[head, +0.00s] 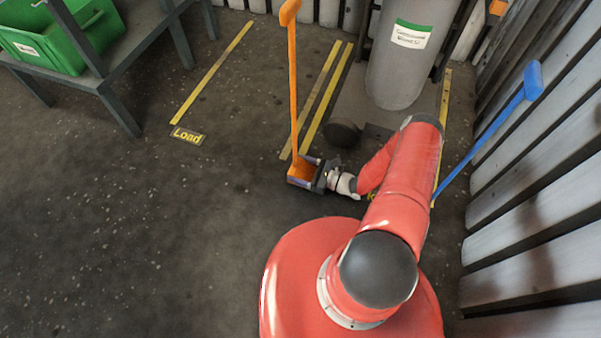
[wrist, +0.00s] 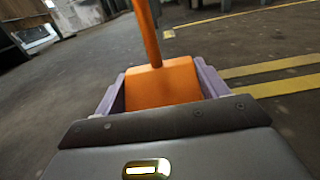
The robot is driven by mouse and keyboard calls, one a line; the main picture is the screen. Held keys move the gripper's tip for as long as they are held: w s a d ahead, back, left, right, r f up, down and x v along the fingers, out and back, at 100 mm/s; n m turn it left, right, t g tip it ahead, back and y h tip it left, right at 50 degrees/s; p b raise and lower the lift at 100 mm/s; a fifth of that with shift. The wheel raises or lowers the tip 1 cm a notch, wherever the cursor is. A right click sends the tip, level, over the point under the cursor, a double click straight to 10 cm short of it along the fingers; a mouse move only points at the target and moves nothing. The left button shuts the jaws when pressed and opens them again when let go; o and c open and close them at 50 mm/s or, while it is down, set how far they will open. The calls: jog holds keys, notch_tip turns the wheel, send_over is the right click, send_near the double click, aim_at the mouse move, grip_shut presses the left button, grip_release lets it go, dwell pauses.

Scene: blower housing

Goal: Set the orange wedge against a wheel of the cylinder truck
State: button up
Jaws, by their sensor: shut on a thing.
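The orange wedge (head: 302,170) has a tall upright orange handle (head: 292,80). My gripper (head: 307,172) is shut on the wedge, low near the floor. In the wrist view the wedge (wrist: 163,85) sits between the two purple-grey fingers (wrist: 162,88), its handle rising out of the top of the picture. The cylinder truck (head: 350,100) carries a grey cylinder (head: 397,70) with a green and white label. One dark wheel (head: 342,132) shows at its near left corner, just right of and beyond the wedge. A gap shows between wedge and wheel.
A blue-handled pole (head: 500,115) leans along the slatted wall (head: 560,150) at right. Yellow floor lines (head: 325,95) run left of the truck. A green crate (head: 65,40) stands on a grey table (head: 110,70) at upper left. The left floor is clear.

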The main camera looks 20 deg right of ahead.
aim_at(311, 176)
jog(key=shift+f, duration=0.95)
jog(key=shift+f, duration=0.1)
jog(key=shift+f+b, duration=0.15)
jog(key=shift+b, duration=0.2)
jog(key=o, duration=1.5)
jog(key=shift+c, duration=0.2)
jog(key=shift+r+p, duration=0.25)
jog(key=shift+p, duration=0.05)
jog(key=v, duration=0.7)
jog(key=shift+s+d, duration=0.15)
jog(key=shift+d, duration=0.05)
